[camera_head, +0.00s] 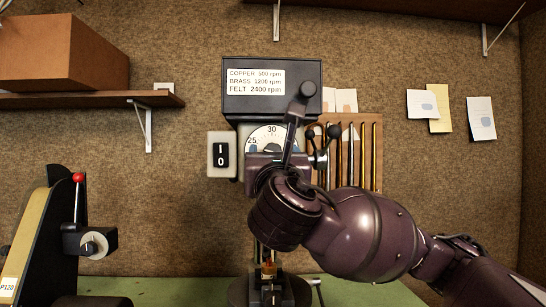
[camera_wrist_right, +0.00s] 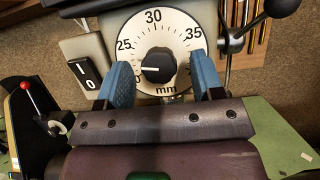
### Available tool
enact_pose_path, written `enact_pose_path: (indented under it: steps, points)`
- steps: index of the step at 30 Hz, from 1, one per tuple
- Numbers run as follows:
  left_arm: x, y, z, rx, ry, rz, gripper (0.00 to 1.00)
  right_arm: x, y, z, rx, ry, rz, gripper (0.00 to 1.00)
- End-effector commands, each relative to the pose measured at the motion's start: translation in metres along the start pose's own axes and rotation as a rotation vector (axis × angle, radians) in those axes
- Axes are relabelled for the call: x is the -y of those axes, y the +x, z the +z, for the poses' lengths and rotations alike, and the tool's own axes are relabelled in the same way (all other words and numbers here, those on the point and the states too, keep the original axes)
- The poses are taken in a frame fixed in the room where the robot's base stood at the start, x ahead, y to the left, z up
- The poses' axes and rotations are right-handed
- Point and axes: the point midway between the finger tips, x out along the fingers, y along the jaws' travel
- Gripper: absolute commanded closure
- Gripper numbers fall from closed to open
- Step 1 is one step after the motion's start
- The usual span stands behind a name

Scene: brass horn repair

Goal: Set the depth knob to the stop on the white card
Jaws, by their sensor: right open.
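The depth knob (camera_wrist_right: 160,66) is black with a white pointer line. It sits at the centre of a white round dial (camera_wrist_right: 154,30) marked 25, 30, 35 and mm. The pointer aims left, a little below the 25 mark. My right gripper (camera_wrist_right: 161,64) is open, its blue-padded fingers on either side of the knob, with gaps visible. In the head view, my right gripper (camera_head: 271,160) covers the knob and lower dial (camera_head: 268,131). White cards (camera_head: 421,104) (camera_head: 481,118) hang on the right wall; their writing is too small to read. My left gripper is out of view.
A 1/0 switch (camera_head: 221,155) is left of the dial. A speed label (camera_head: 256,81) is above it. A rack of rods (camera_head: 376,130) stands right. A belt sander (camera_head: 30,240) is lower left.

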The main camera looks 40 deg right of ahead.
Motion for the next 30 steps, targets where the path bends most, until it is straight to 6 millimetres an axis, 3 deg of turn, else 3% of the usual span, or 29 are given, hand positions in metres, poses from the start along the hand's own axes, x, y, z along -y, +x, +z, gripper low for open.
enact_pose_path:
  steps: [5, 14, 23, 30]
  points:
    - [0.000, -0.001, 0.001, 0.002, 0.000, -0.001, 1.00, 0.000, 0.000, 0.000, 0.000, 0.000, 0.000, 0.42]
    - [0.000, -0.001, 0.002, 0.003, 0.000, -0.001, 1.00, 0.000, 0.000, 0.000, 0.000, 0.000, 0.000, 0.88]
    - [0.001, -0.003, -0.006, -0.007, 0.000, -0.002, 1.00, 0.000, 0.000, 0.002, -0.001, 0.034, -0.014, 0.88]
    - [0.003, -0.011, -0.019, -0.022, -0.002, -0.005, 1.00, -0.002, 0.000, 0.004, -0.002, 0.158, -0.064, 0.88]
